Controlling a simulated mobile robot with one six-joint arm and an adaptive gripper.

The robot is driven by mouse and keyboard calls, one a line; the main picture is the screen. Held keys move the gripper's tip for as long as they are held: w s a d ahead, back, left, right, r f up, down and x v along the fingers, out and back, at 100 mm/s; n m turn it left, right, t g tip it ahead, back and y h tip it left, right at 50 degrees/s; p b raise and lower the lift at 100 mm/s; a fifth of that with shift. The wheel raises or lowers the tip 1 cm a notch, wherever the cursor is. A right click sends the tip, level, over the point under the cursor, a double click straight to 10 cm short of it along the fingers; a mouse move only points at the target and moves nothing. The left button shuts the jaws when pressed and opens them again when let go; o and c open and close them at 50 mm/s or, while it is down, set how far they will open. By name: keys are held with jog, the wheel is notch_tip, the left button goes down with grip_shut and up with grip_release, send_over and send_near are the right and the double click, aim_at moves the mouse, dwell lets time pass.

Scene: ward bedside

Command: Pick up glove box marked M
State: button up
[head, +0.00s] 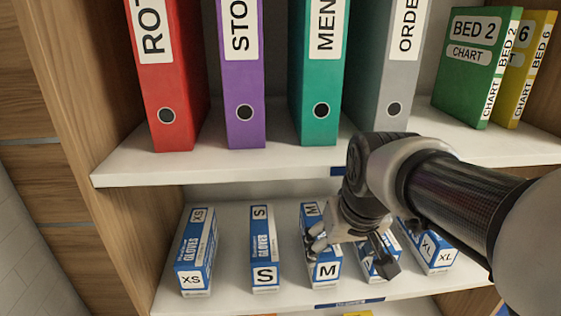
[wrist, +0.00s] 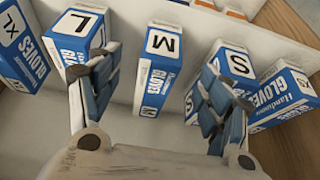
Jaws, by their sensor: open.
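The glove box marked M (head: 326,271) is a narrow blue and white carton standing on the lower shelf, in the middle of a row. In the wrist view the M box (wrist: 160,72) lies between my two fingers, with a gap on each side. My gripper (head: 352,254) is open and empty above and around the M box, and the fingers do not appear to touch it. In the head view the gripper hides part of the M box's top and much of the L box (head: 372,272). The L box (wrist: 82,32) shows clearly in the wrist view, beside the left finger.
The S box (head: 264,250) and XS box (head: 194,255) stand left of M; the XL box (head: 430,250) stands at right. The upper shelf (head: 240,165) with binders is above and behind my gripper. The right finger overlaps the S box in the wrist view.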

jog(key=x, duration=0.5)
jog(key=w+b+x, duration=0.1)
jog(key=x, duration=0.5)
jog(key=shift+w+a, duration=0.2)
jog(key=shift+s, duration=0.1)
jog(key=c, duration=1.3)
jog(key=shift+r, duration=0.1)
jog(key=shift+c, duration=0.8)
